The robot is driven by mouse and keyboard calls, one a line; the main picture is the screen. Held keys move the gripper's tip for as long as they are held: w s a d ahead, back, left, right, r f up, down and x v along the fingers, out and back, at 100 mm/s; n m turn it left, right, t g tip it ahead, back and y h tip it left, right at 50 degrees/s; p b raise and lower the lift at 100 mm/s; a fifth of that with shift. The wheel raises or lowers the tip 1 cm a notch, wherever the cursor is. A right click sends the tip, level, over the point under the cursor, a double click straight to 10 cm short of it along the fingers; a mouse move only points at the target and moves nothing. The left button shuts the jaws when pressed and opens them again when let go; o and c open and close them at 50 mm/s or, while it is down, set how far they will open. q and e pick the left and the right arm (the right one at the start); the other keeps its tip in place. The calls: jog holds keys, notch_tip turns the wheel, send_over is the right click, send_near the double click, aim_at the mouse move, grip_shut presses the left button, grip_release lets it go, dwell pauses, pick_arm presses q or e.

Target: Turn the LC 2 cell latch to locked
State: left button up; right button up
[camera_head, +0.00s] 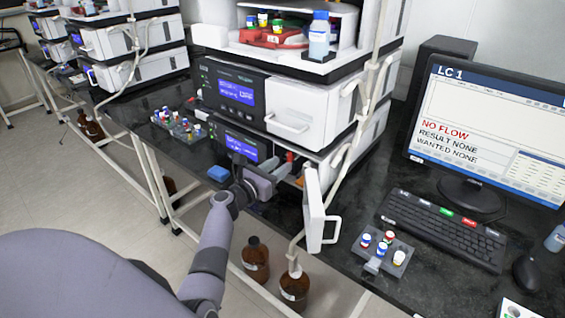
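My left gripper (262,183) is at the front of the lower module (240,142) of the nearest instrument stack, beside its open compartment. The white compartment door (315,212) is swung open towards me, to the right of the gripper. Red and greenish parts (289,159) show in the compartment. I cannot make out a cell latch or an LC 2 label. The monitor (490,120) reads LC 1, NO FLOW. My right gripper is not in view.
A pale tube or rail (349,148) runs down the stack. Brown bottles (255,260) stand below the bench edge. More stacks (135,50) stand back left.

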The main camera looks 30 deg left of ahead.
pick_arm(q)
jog(key=shift+s+a, duration=0.15)
jog(key=shift+s, duration=2.1)
jog(key=s+d+f+m+g+h, duration=0.2)
jog(key=s+d+f+m+g, duration=0.15)
jog(key=s+d+m, duration=0.55)
jog(key=s+d+f+m+g+h, duration=0.25)
jog(key=s+d+m+g, duration=0.2)
jog(key=m, duration=0.75)
jog(key=s+d+m+g+y, duration=0.3)
jog(key=s+m+g+y, duration=0.25)
jog(key=s+m, duration=1.2)
jog(key=w+d+f+t+h, duration=0.2)
jog(key=f+t, duration=0.4)
jog(key=f, duration=0.3)
jog(key=shift+w+d+n, duration=0.45)
jog(key=shift+w+d, duration=0.05)
jog(key=shift+w, duration=0.8)
